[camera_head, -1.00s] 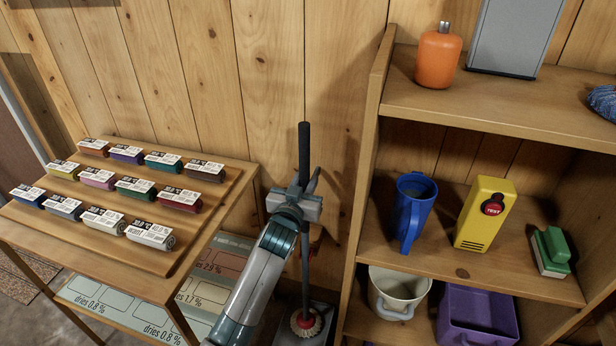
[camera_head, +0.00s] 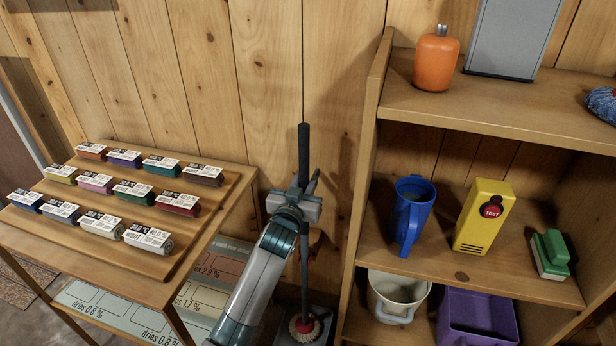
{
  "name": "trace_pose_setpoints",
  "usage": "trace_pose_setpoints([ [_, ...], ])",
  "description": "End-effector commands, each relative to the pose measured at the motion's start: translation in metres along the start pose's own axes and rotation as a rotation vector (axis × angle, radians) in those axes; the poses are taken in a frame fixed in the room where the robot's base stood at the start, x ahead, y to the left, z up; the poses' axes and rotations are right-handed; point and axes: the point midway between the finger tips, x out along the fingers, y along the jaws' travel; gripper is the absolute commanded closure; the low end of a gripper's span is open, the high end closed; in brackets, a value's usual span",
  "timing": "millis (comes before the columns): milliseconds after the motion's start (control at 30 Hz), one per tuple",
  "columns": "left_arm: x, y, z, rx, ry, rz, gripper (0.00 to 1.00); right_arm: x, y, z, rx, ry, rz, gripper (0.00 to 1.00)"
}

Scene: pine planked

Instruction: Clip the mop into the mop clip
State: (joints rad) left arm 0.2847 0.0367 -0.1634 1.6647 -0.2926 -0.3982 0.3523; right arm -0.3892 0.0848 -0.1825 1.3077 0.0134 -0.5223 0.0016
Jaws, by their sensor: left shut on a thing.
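The mop stands upright against the plank wall, with a black grip (camera_head: 304,150) on top and a thin grey shaft (camera_head: 305,265) below. Its round bristly head with a red hub (camera_head: 305,325) is low, over a dark base plate. My left gripper (camera_head: 299,204) is shut around the mop's upper shaft, just below the black grip. I cannot make out the mop clip clearly; a small dark reddish part (camera_head: 318,246) shows behind the shaft, partly hidden. My right gripper is out of view.
A shelf unit (camera_head: 362,200) stands close on the right, holding an orange flask (camera_head: 437,62), a blue jug (camera_head: 411,215), a yellow tester (camera_head: 484,220), a white bucket (camera_head: 398,294) and a purple bin (camera_head: 478,322). A table (camera_head: 150,285) with labelled rolls stands left.

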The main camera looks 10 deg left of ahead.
Motion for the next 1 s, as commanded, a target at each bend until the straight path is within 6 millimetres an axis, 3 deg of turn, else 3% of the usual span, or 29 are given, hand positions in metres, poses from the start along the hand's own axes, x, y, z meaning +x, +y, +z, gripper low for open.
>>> trace_pose_setpoints([
  [1000, 0.0, 0.0, 0.009, 0.0, 0.003, 0.0, 1.0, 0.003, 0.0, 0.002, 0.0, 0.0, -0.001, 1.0],
])
